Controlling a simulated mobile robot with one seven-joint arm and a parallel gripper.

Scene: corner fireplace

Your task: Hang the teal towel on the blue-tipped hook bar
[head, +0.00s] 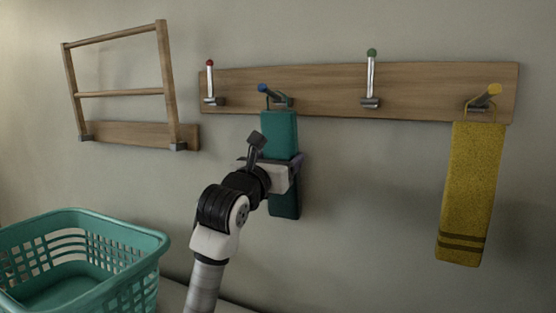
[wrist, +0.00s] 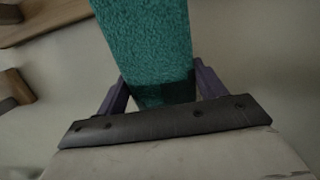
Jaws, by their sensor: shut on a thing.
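The teal towel (head: 279,135) hangs upright against the wall side, below the blue-tipped hook bar (head: 270,92). Its loop at the top shows at the blue-tipped bar and looks to be around it, though the contact is too small to be sure. My gripper (head: 283,168) is shut on the towel around its middle. In the wrist view the towel (wrist: 148,45) runs up between the two fingers of my gripper (wrist: 160,92). The part of the towel behind the gripper is hidden in the head view.
The wooden rail (head: 330,88) also carries an upright red-tipped bar (head: 210,82), an upright green-tipped bar (head: 371,78) and a lowered yellow-tipped bar (head: 486,95) with a yellow towel (head: 472,185). A wooden rack (head: 122,93) is at left. A teal basket (head: 140,245) stands below it.

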